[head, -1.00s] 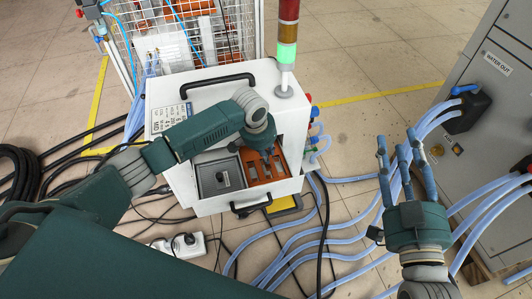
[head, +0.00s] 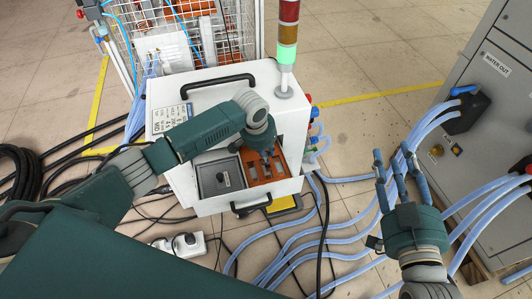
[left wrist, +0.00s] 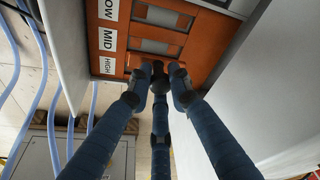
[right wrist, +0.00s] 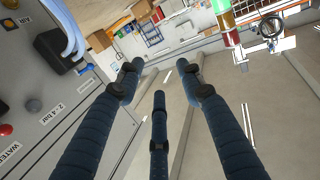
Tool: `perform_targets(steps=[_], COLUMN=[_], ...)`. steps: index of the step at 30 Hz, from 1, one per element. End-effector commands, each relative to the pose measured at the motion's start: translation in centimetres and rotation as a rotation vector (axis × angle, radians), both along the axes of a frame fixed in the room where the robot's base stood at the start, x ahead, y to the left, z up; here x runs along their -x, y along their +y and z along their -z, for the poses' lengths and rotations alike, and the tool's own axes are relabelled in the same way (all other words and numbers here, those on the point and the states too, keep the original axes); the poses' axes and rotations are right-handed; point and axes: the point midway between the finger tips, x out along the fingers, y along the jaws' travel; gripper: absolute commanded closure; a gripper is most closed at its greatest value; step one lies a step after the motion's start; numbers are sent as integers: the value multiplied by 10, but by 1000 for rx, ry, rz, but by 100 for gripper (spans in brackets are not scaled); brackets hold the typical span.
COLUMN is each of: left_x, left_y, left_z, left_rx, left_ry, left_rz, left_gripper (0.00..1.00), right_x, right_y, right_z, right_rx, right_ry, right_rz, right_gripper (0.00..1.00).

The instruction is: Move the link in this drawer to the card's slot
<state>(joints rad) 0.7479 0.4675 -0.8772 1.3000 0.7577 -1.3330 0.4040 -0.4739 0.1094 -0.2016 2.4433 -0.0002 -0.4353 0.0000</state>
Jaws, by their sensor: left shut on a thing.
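The open drawer at the front of the white cabinet holds an orange panel (head: 263,189). In the left wrist view the orange panel (left wrist: 122,66) has labels LOW, MID and HIGH beside light slots. My left gripper (head: 268,154) reaches down over the panel. In its wrist view the left fingertips (left wrist: 160,76) are closed together at the HIGH row, shut on the link, which the fingers mostly hide. The card (head: 170,118) on the cabinet top has small print; its last line seems to read MID. My right gripper (head: 393,162) is open and empty, away from the drawer.
A grey block (head: 219,178) fills the drawer's left part, beside the orange panel. The drawer's black handle (head: 251,207) is at its front. A signal tower (head: 287,45) glows green. Blue hoses (head: 290,238) and black cables lie on the floor. A grey machine (head: 482,75) stands at right.

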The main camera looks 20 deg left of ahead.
Motion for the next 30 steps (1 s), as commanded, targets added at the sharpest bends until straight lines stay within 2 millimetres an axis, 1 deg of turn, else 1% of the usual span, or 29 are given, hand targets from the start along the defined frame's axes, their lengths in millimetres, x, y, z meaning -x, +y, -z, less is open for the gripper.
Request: perform_targets(steps=[9,20,30], left_x=[0,0,0], left_y=[0,0,0], left_z=[0,0,1], left_rx=[0,0,-1], left_ry=[3,6,6], left_rz=[0,-1,-1], left_gripper=[100,100,100], right_x=[3,5,6], right_y=[-3,-4,-5], right_z=[16,28,31], right_rx=[14,29,35], right_ry=[62,119,130], right_rz=[4,6,6], right_gripper=[63,63,63])
